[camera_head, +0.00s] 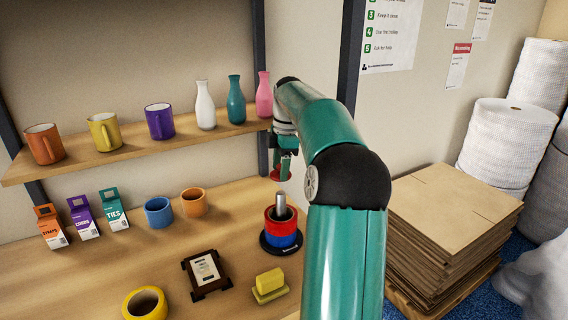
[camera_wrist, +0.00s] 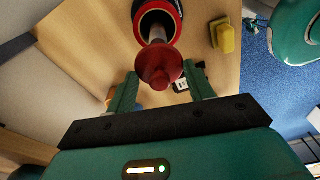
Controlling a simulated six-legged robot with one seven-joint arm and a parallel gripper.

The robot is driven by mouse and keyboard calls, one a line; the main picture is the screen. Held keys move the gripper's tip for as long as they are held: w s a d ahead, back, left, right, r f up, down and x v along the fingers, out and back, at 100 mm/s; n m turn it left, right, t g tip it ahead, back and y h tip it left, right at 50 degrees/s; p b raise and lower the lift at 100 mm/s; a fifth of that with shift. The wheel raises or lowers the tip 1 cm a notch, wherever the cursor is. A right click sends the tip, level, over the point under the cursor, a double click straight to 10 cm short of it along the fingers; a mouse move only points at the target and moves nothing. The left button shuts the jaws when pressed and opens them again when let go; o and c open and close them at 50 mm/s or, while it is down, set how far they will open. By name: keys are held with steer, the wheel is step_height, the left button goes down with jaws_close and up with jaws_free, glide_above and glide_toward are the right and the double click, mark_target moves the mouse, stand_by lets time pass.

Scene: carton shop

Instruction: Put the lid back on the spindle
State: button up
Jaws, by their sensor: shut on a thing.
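The spindle (camera_head: 281,203) is a grey metal post on a round black base, with a red roll above a blue roll around it. It also shows in the wrist view (camera_wrist: 157,34), its post rising from the red roll. My gripper (camera_wrist: 160,82) is shut on the lid (camera_wrist: 160,66), a red round piece with a stepped knob. In the head view the red lid (camera_head: 280,175) hangs from my gripper (camera_head: 283,165), above the spindle and apart from it as far as I can tell. My arm hides part of the gripper there.
A yellow roll (camera_head: 133,306), a dark-framed card (camera_head: 206,270) and a yellow block (camera_head: 269,281) lie on the table near the spindle. Small boxes (camera_head: 83,217) and two cups (camera_head: 158,212) stand behind. A shelf (camera_head: 75,165) with mugs and vases runs above the table.

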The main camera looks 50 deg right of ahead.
mark_target(281, 192)
steer(key=shift+w+f, duration=0.1)
steer(key=shift+f, duration=0.45)
steer(key=shift+a+f, duration=0.1)
steer(key=shift+f, duration=1.9)
steer(key=shift+f, duration=0.15)
steer(key=o, duration=1)
steer(key=shift+o, duration=0.6)
steer(key=o, duration=0.4)
